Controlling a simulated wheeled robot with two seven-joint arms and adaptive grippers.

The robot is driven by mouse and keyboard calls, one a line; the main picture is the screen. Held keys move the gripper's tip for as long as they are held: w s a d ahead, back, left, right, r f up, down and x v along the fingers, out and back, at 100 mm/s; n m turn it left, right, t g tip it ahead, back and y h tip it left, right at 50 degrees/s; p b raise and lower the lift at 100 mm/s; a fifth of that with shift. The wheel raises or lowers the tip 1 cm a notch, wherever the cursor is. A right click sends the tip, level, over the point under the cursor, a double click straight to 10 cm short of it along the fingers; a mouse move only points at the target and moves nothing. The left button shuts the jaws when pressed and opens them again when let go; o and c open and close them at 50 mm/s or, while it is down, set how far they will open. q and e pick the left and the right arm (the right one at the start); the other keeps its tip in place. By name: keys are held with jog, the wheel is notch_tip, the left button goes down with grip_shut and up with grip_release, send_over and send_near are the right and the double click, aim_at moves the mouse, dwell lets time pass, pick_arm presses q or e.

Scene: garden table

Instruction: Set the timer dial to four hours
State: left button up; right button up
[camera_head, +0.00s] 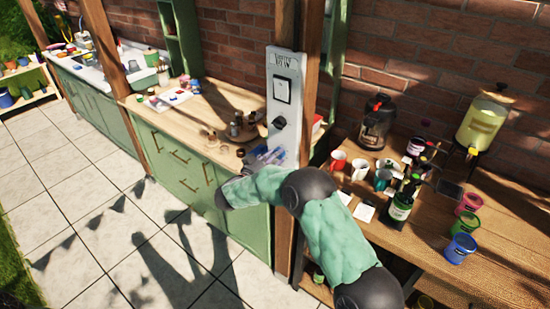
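The timer panel (287,70) is a tall pale plate fixed to a wooden post. It has lettering at the top and a framed dark-edged square in its upper part. The dark timer dial (279,122) is a small knob on the lower part of the panel; its setting is too small to read. My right arm reaches up from the bottom right. My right gripper (268,157) is just below the dial, apart from it, near the panel's lower end. It is small and partly hidden behind my arm, so its opening is unclear. My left gripper is out of view.
Left of the post, a wooden counter (205,112) on green cabinets carries small jars and a tray. On the right table, a black kettle-like pot (377,122), mugs (360,168), bottles (403,204), colored cups (461,247) and a yellow drink dispenser (482,122) stand close together.

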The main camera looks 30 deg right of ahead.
jog(key=shift+f+m, duration=0.25)
jog(key=shift+m, duration=0.05)
jog(key=shift+w+a+r+m+b, duration=0.1)
jog(key=shift+r+m+b, duration=0.05)
jog(key=shift+m+b, duration=4.9)
jog(key=shift+r+m+b, duration=0.1)
jog(key=shift+m+b, duration=3.35)
jog(key=shift+m, duration=3.2)
jog(key=shift+r, duration=0.1)
jog(key=o, duration=1.1)
jog(key=shift+w, duration=0.1)
jog(key=shift+o, duration=0.2)
